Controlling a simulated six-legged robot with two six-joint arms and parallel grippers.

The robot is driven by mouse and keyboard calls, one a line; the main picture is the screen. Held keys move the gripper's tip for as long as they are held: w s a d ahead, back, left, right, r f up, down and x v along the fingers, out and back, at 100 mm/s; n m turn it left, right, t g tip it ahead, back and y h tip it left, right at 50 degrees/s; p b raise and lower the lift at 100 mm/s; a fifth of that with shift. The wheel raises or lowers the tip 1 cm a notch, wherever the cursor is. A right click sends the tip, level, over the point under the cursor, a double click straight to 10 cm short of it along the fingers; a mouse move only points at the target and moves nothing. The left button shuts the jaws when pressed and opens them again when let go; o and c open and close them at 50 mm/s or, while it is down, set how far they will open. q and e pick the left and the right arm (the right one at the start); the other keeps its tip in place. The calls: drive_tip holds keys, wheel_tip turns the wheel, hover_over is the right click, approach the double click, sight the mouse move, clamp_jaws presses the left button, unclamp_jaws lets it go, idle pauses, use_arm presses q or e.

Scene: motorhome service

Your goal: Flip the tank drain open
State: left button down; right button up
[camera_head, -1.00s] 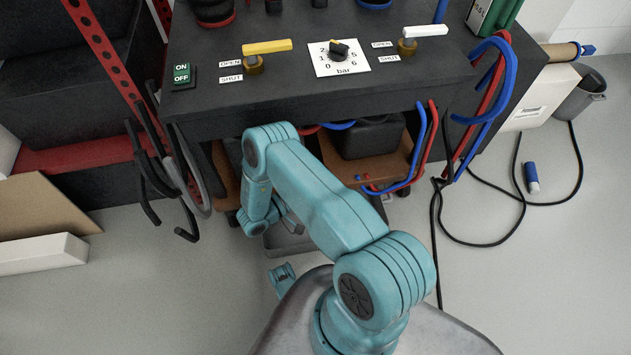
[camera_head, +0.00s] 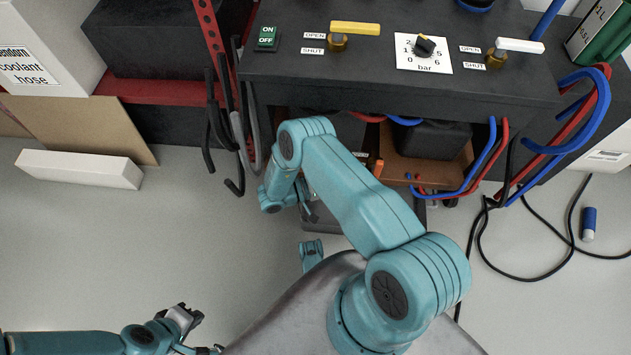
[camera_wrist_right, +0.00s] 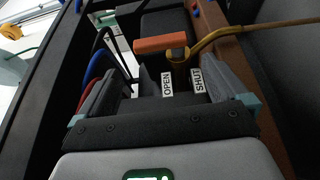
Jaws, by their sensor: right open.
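The drain lever (camera_wrist_right: 160,43) is an orange bar on a brass valve body (camera_wrist_right: 178,56), seen in the right wrist view. The bar points left from the valve. The OPEN label (camera_wrist_right: 167,83) and the SHUT label (camera_wrist_right: 198,80) stand side by side nearer the camera. My right gripper (camera_wrist_right: 158,75) is open, its dark fingers well apart on either side of the labels. The lever is ahead of the fingers, and nothing is between them. In the head view, a small orange piece (camera_head: 378,168) shows under the bench beside my right forearm. My left gripper (camera_head: 188,317) is empty over the floor at lower left.
The bench top (camera_head: 360,88) carries a yellow-handled valve (camera_head: 355,28), a white-handled valve (camera_head: 518,45) and a bar dial (camera_head: 424,47). Red and blue hoses (camera_head: 585,110) hang at right. Black hooks (camera_head: 225,130) stick out at the bench's left end.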

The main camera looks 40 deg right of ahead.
drive_tip(key=v, duration=0.8)
drive_tip(key=shift+w+a, duration=0.2)
drive_tip(key=shift+a, duration=0.15)
